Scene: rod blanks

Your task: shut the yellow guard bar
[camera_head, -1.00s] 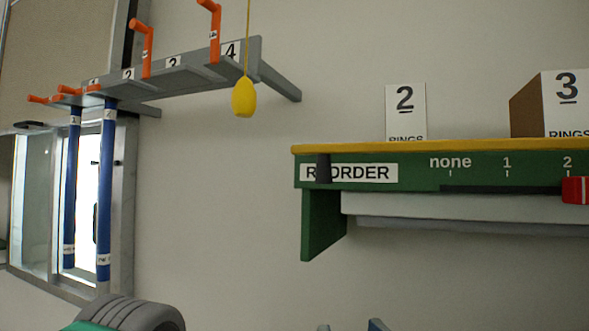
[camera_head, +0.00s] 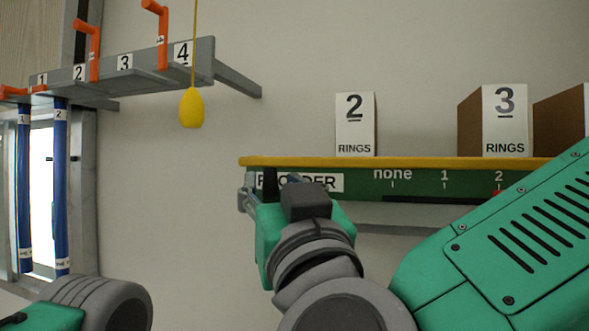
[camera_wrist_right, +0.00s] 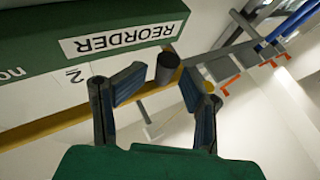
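The yellow guard bar (camera_head: 400,163) runs level along the top front edge of the green shelf (camera_head: 420,186) in the head view. In the right wrist view the yellow bar (camera_wrist_right: 45,129) crosses from lower left toward the middle. A dark round peg (camera_wrist_right: 167,68) stands at the bar's end, between the fingertip directions. My right gripper (camera_head: 268,184) is at the shelf's left end, in front of the REORDER label. In the wrist view its fingers (camera_wrist_right: 160,86) are spread around the peg's position, with visible gaps; whether they reach its depth is unclear. My left gripper is out of view.
Boxes marked 2 (camera_head: 355,125) and 3 (camera_head: 505,120) stand on the shelf. A grey rack (camera_head: 145,83) with orange hooks and blue rods (camera_head: 60,190) is at left. A yellow pull (camera_head: 191,108) hangs on a cord. Bare wall lies between rack and shelf.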

